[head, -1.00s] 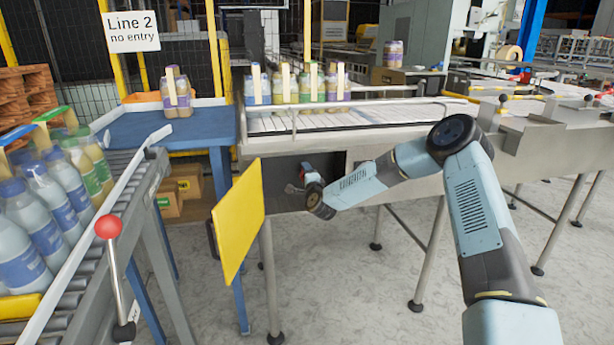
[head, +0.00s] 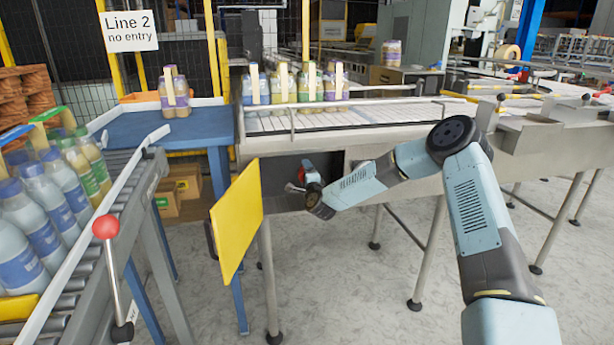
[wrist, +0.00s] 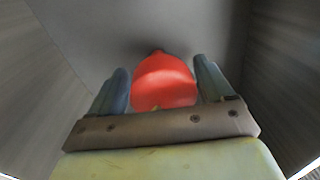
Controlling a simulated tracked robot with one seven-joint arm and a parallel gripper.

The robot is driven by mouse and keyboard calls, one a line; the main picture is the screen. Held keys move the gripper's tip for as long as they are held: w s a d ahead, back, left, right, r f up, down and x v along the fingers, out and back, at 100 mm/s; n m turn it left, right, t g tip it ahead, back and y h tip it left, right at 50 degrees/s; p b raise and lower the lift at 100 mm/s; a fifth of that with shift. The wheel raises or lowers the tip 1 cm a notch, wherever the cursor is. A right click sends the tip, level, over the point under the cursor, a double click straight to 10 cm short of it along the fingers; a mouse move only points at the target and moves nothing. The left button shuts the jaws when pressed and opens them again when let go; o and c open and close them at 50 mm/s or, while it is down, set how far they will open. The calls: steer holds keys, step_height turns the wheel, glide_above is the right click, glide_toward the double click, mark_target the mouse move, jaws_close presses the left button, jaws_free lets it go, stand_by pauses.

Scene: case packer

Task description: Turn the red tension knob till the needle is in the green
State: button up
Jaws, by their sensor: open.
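The red tension knob (wrist: 164,82) sits between the two fingers of my gripper (wrist: 161,88) in the wrist view, inside a grey box-like recess. The fingers are open, one on each side of the knob, with a narrow gap showing at least on the right. No needle or green zone can be made out in either view.
A yellow door panel (head: 237,222) stands open just left of my gripper. The conveyor (head: 350,121) with bottle packs is above the opening. A red-balled lever (head: 106,227) and a roller track with bottles are at the left. Recess walls are close on both sides.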

steer(key=shift+s+a, duration=0.1)
steer(key=shift+s, duration=0.2)
steer(key=v, duration=1.3)
steer(key=shift+d, duration=0.25)
